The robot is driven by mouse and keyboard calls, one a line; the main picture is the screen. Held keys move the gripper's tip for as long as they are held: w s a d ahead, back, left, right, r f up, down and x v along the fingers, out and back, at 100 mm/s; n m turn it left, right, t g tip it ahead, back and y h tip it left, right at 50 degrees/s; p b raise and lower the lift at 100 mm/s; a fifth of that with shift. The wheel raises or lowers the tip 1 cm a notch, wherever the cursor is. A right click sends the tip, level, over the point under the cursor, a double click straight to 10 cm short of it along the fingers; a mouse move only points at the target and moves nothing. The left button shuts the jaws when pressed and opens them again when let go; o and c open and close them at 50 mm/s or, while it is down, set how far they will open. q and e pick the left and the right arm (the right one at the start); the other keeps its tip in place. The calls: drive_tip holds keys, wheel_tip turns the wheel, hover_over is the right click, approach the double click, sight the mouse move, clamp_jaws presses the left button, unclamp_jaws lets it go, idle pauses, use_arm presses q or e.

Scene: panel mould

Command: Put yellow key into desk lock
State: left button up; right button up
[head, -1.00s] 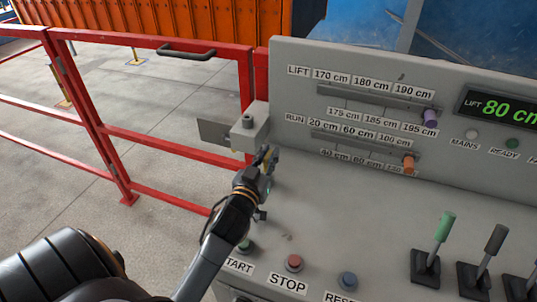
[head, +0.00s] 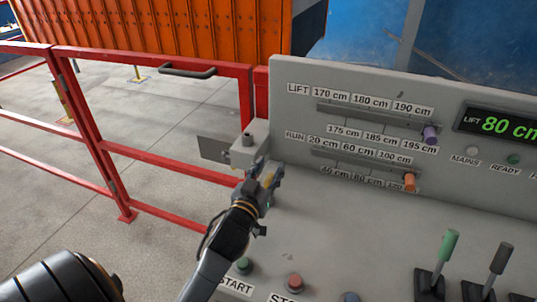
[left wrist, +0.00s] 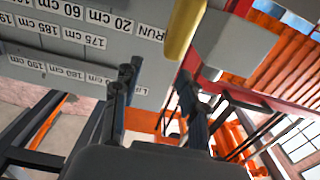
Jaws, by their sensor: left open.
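The yellow key (left wrist: 183,28) shows in the left wrist view as a rounded yellow bar. It lies against or just in front of the grey lock box (left wrist: 228,42), and I cannot tell how far it sits in the lock. In the head view the lock box (head: 250,150) is at the left end of the desk. My left gripper (head: 268,171) is just below and right of the box. In the left wrist view its fingers (left wrist: 156,79) are apart with nothing between the tips, and the key is beyond them. My right gripper is not in view.
The grey control desk (head: 335,225) carries an upright panel with a purple slider (head: 430,134) and an orange slider (head: 409,182). Push buttons and a green-topped lever (head: 449,243) stand toward the front. A red railing (head: 150,155) runs left of the desk.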

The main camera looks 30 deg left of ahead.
use_arm(q)
wheel_tip(320, 180, up, 8)
drive_tip(key=shift+f, duration=0.15)
idle(0.6)
